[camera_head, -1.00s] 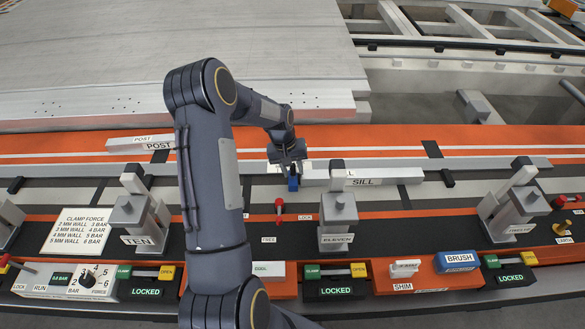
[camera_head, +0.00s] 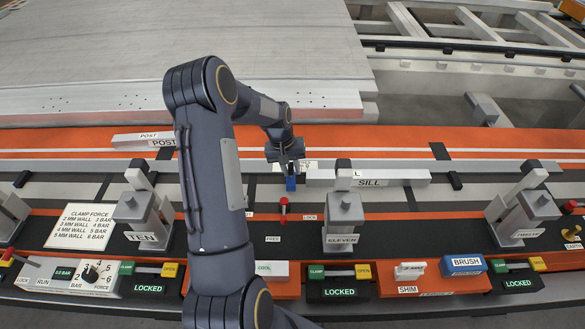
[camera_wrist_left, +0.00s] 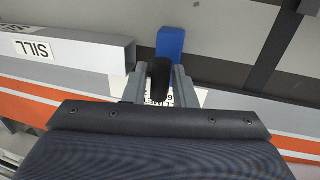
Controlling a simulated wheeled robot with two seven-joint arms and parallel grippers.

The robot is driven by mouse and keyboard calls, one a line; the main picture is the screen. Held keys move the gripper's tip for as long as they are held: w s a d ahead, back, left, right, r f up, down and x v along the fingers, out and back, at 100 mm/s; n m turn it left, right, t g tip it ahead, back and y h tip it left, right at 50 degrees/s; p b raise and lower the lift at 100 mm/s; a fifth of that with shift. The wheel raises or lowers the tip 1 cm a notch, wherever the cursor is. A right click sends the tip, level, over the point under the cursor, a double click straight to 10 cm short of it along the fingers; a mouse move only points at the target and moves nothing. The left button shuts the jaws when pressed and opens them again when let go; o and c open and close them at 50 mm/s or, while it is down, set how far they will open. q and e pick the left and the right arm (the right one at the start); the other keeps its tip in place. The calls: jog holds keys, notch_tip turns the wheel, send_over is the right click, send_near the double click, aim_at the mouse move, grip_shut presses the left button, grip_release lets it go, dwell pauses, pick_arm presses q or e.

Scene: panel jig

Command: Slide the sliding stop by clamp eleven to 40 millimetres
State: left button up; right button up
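The sliding stop is a blue block (camera_head: 291,184) with a black upright knob (camera_wrist_left: 160,80), on the rail left of clamp eleven (camera_head: 344,212). It also shows in the left wrist view (camera_wrist_left: 171,44). My left gripper (camera_head: 286,163) is over the stop. In the left wrist view its fingers (camera_wrist_left: 160,86) stand on both sides of the knob and appear closed on it. A white scale label is partly hidden under the fingers, so the stop's reading cannot be made out. A red lever (camera_head: 284,209) stands between the FREE and LOCK labels. My right gripper is not in view.
The SILL bar (camera_head: 400,180) lies just right of the stop, with a small gap. The POST bar (camera_head: 130,141) lies farther left. Clamps ten (camera_head: 135,208) and twelve (camera_head: 520,205) stand to either side. A BRUSH block (camera_head: 462,265) and SHIM piece (camera_head: 410,270) sit in front.

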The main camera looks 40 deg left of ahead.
pick_arm(q)
jog(key=shift+o, duration=1.2)
notch_tip(320, 180, up, 8)
jog(key=s+a+b, duration=0.1)
jog(key=shift+f, duration=0.15)
